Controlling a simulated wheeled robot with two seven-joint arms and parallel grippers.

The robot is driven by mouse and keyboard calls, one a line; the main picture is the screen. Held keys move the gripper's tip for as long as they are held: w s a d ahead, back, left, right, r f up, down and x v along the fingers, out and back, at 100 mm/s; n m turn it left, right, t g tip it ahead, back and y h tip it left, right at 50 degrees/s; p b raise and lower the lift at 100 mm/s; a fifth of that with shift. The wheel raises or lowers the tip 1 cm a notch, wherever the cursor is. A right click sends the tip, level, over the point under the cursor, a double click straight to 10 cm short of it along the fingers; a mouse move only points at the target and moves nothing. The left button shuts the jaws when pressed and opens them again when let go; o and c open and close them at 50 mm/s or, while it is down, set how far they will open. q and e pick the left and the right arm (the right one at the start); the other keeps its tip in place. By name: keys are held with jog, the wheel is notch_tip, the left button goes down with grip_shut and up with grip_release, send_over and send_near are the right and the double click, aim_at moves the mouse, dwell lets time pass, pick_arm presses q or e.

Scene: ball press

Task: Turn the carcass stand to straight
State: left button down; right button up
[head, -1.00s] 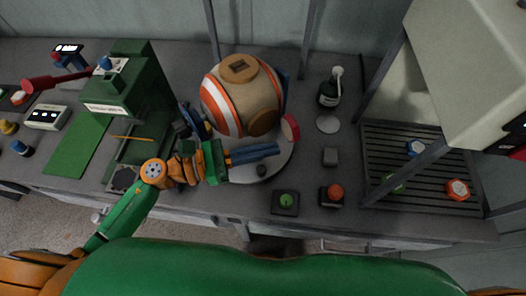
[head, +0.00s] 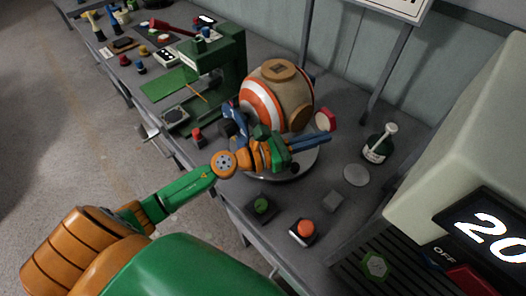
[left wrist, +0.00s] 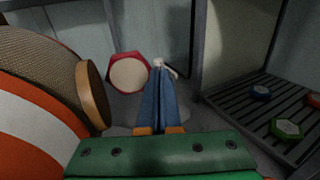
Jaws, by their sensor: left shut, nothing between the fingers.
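The carcass, a round ball with orange and white stripes (head: 262,104) and a tan section with brown round caps, sits on the carcass stand (head: 306,164), a round grey plate. A red hexagonal piece with a pale face (head: 325,121) shows at the ball's right side. My left gripper (head: 328,138) is shut and empty, its blue fingers reaching over the stand in front of the ball. In the left wrist view the fingers (left wrist: 159,68) are together, the ball (left wrist: 45,85) is left of them and the red hexagonal piece (left wrist: 129,74) is beyond. Contact cannot be told. My right gripper is out of view.
A green press (head: 225,75) stands left of the ball. A dark bottle (head: 377,146), a pale disc (head: 356,174), a green button (head: 262,206) and an orange button (head: 305,229) are to the right and front. A large machine with a display (head: 490,230) fills the right.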

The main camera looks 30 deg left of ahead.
pick_arm(q)
jog(key=shift+w+d, duration=0.2)
jog(key=shift+w, duration=0.95)
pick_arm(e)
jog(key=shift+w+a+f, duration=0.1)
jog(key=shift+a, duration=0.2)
pick_arm(q)
jog(key=shift+s, duration=0.1)
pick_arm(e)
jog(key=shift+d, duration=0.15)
pick_arm(q)
jog(key=shift+f, duration=0.1)
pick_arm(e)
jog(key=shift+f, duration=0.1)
